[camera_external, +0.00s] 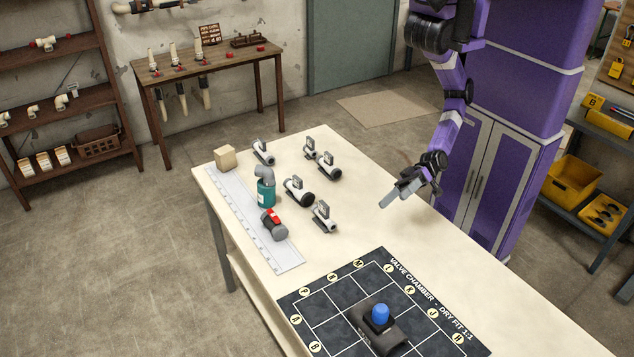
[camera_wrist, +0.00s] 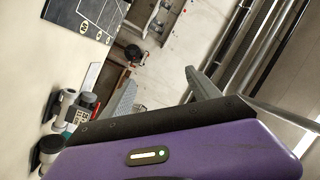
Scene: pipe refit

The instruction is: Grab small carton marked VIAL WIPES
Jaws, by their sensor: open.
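No label reading VIAL WIPES can be made out in either view. Several small cream cartons (camera_external: 44,162) stand in a row on the lower shelf at the far left of the external view; their print is too small to read. A plain tan box (camera_external: 225,157) sits at the far left corner of the table, with no marking legible. My gripper (camera_external: 391,198) is open and empty above the right side of the table, well apart from the box and cartons. The wrist view shows its grey fingers and purple housing, with nothing between the fingers.
A dark grid mat (camera_external: 330,315) holds a blue-topped block (camera_external: 380,322). Tabletop under my gripper is clear.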

